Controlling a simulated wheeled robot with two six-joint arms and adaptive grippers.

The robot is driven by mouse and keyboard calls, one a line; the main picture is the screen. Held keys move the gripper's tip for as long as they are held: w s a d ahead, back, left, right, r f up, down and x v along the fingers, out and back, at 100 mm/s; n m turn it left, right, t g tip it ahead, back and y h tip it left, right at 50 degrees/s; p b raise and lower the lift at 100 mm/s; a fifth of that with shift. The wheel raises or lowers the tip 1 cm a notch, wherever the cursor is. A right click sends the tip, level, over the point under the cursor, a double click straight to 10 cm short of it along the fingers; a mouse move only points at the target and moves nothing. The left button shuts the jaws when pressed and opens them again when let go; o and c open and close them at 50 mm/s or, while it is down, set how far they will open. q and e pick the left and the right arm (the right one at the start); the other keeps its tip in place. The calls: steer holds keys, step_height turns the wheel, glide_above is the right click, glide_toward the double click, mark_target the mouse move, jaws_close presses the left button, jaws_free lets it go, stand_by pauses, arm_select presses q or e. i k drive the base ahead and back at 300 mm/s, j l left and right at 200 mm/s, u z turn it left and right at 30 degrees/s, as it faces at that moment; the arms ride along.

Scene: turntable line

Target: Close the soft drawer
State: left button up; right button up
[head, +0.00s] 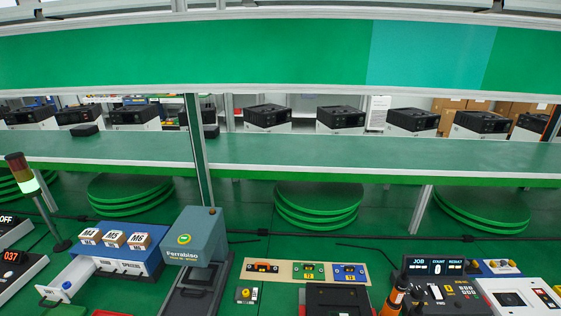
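A blue cabinet (138,261) stands at the lower left, with blocks marked M4, M5 and M6 on its top. A white drawer (78,271) sticks out from its left side, pulled open. The drawer's end panel has small lettering too blurred to read surely and a blue knob (66,286). I cannot confirm from the lettering that it is the soft drawer. Neither of my grippers shows in the head view.
A grey-blue Ferrabiso machine (194,240) stands close right of the cabinet. A signal lamp (30,183) and dark display units (16,268) are at the left. A beige panel (285,270) and a control console (436,266) lie to the right. Conveyors cross behind.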

mark_target(79, 269)
steer(key=u, duration=1.85)
